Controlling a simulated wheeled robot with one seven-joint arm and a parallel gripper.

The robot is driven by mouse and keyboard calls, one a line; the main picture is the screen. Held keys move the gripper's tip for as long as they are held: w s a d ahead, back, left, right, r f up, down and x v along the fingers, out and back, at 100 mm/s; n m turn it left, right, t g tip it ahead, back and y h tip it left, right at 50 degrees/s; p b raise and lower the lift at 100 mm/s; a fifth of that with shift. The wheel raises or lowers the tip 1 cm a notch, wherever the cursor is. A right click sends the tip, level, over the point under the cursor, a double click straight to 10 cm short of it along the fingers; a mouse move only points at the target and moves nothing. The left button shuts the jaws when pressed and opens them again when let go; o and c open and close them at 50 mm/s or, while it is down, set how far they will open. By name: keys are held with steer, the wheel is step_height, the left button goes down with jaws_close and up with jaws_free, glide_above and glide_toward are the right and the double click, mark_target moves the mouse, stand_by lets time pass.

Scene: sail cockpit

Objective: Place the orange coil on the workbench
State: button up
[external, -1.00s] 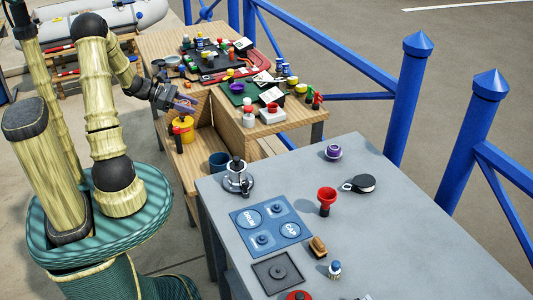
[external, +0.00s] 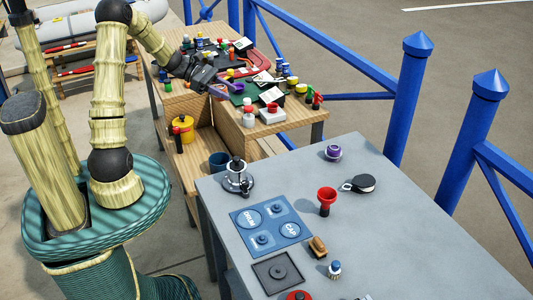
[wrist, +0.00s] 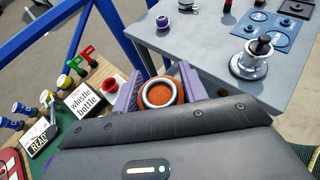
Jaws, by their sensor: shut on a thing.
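The orange coil (wrist: 160,92) shows in the wrist view between the two purple fingers of my gripper (wrist: 158,95), with a pale ring around its top; its lower part is hidden. My gripper is shut on it. In the external view my gripper (external: 222,93) is raised above the near left part of the wooden workbench (external: 172,101), and the coil cannot be made out there. A grey-topped table (external: 400,235) stands nearer the camera.
The wooden bench top is crowded with bottles, a white box (external: 272,115) and a green mat. A yellow pot (external: 183,128) and a blue mug (external: 219,161) stand on its lower shelf. The grey table holds a red funnel-like cup (external: 327,200), a black reel (external: 362,184) and a blue panel (external: 271,230).

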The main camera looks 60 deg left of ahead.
steer(key=w+d+m+g+h+p, duration=0.1)
steer(key=w+d+m+g+p, duration=0.1)
steer(key=w+d, duration=0.4)
steer(key=w+d+m+g+h+p, duration=0.15)
steer(key=w+d, duration=0.25)
steer(key=d, duration=0.4)
steer(key=m+g+h+p, duration=0.1)
steer(key=m+g+p, duration=0.1)
steer(key=p, duration=0.1)
glide_above(300, 172)
step_height(300, 172, down, 5)
steer(key=shift+f, duration=0.1)
steer(key=shift+f, duration=3.05)
steer(key=shift+f+p, duration=0.45)
steer(key=shift+f, duration=1.45)
steer(key=shift+f, duration=0.1)
